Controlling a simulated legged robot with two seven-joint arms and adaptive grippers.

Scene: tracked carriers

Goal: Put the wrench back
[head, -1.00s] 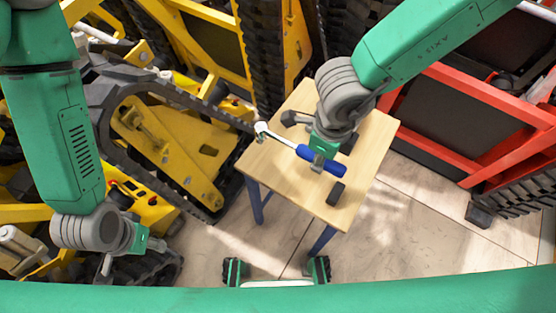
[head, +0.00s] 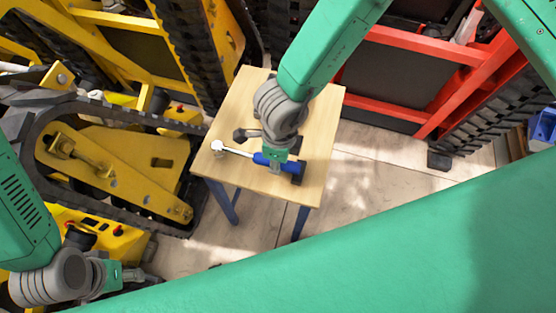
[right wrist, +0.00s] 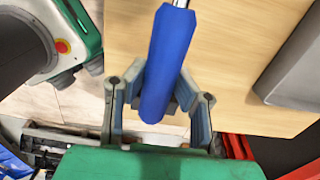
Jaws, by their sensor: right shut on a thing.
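The wrench has a blue handle (head: 265,159) and a silver shaft and head (head: 236,152). My right gripper (head: 277,163) is shut on the blue handle over the small wooden table (head: 240,105). In the right wrist view the handle (right wrist: 168,60) lies between the two fingers (right wrist: 160,103), with the silver shaft leaving at the top. I cannot tell whether the wrench touches the tabletop. My left gripper (head: 130,276) is at lower left, away from the table, and its fingers are too small to read.
A dark cylinder (head: 298,173) is by the handle's end, and another dark piece (head: 243,135) is near the shaft. A yellow tracked carrier (head: 110,160) stands left of the table and a red one (head: 430,50) right. Bare floor (head: 365,160) shows right of the table.

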